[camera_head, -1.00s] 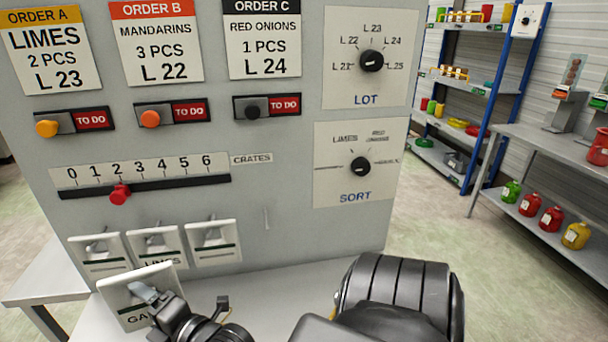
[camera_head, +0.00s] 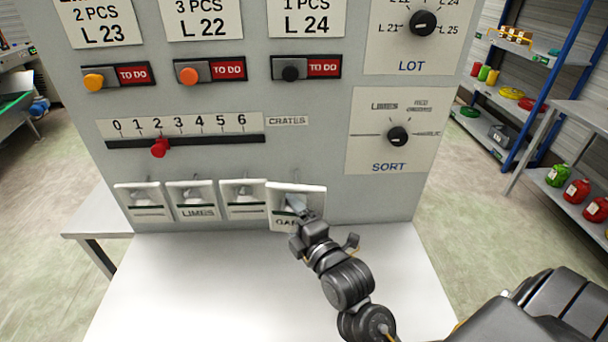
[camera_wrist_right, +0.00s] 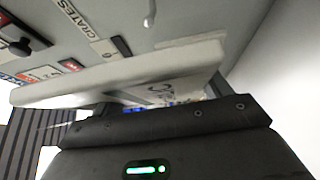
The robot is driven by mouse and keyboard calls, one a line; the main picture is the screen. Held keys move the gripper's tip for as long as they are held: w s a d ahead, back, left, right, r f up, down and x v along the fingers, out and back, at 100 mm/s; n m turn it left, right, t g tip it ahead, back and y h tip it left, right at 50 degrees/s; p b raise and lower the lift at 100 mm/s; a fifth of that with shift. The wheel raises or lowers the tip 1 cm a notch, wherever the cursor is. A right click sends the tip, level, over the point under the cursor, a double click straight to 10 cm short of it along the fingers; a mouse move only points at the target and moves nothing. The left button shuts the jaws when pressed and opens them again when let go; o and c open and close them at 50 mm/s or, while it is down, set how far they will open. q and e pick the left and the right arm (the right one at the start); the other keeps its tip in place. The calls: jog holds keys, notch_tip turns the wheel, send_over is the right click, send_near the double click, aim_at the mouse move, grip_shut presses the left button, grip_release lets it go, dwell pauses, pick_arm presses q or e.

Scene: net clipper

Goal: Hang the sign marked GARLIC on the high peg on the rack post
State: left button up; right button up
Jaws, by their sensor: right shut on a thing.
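My right gripper (camera_head: 299,212) is shut on a white sign (camera_head: 275,207) with a dark green stripe. Only "GA" of its lettering shows beside the fingers. The sign is close to the grey panel, at the right end of a row of three hung signs. In the right wrist view the sign (camera_wrist_right: 120,75) lies across the gripper, and a small metal peg (camera_wrist_right: 150,12) sticks out of the panel beyond its edge. I cannot tell whether they touch. The blue rack post (camera_head: 541,95) stands at the far right; its high peg is not in view. My left gripper is not in view.
The grey panel (camera_head: 330,130) carries order cards, switches, a crates slider (camera_head: 160,147) and two dials. A white tabletop (camera_head: 200,290) below it is clear. A grey shelf (camera_head: 575,120) with coloured jugs stands at the right; open floor lies between.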

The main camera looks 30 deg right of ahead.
pick_arm(q)
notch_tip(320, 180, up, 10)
jog(key=p, duration=0.7)
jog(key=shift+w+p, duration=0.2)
jog(key=shift+p, duration=0.2)
pick_arm(e)
jog(key=w+d+r+n+y, duration=0.1)
jog(key=w+d+r+y, duration=0.1)
jog(key=r, duration=0.5)
jog(key=shift+w+d+n+g+y, duration=0.25)
jog(key=shift+w+n+y, duration=0.2)
jog(key=shift+w, duration=0.5)
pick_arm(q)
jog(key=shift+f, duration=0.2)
pick_arm(e)
jog(key=shift+f, duration=0.2)
notch_tip(320, 180, down, 14)
jog(key=b, duration=1.4)
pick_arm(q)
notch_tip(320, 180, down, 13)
pick_arm(e)
jog(key=w, duration=0.1)
jog(key=w+d, duration=0.1)
jog(key=w, duration=0.2)
jog(key=shift+d+r, duration=0.2)
jog(key=shift+d, duration=0.2)
